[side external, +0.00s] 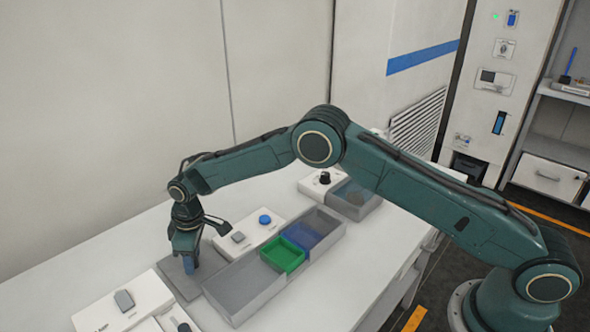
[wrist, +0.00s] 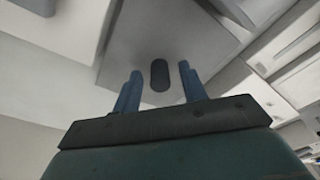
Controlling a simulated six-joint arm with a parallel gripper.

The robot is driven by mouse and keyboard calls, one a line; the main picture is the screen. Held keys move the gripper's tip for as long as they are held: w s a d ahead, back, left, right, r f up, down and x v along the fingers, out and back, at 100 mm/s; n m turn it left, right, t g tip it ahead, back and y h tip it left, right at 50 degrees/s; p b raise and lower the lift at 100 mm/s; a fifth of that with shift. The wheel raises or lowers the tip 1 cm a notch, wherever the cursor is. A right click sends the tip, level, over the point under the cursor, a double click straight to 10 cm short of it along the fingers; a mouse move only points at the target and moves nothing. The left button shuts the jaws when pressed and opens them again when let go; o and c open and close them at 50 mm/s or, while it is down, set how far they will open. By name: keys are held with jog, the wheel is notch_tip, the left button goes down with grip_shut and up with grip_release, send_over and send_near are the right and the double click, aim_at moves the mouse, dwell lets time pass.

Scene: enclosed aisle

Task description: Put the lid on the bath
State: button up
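A flat grey plate with a dark upright knob, which looks like the lid (side external: 175,275), lies on the white bench under my gripper (side external: 191,265). In the wrist view the lid (wrist: 130,45) fills the middle, and its dark knob (wrist: 160,76) shows between the blue fingers of my gripper (wrist: 160,72). The fingers are apart, with a gap on both sides of the knob. A long grey open-topped trough (side external: 243,290), probably the bath, stands just right of the lid. The lid is beside it, not over it. The knob is hidden by the fingers in the side view.
A green bin (side external: 283,255) and a blue bin (side external: 312,232) sit in the trough's far part. White panels with a grey block (side external: 238,237), a blue knob (side external: 265,219) and another grey block (side external: 124,300) flank it. A translucent box (side external: 357,197) stands farther back.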

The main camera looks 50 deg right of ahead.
aim_at(201, 265)
jog(key=shift+r, duration=0.15)
notch_tip(201, 265, up, 12)
jog(key=s+d, duration=0.1)
dwell(0.7)
dwell(0.5)
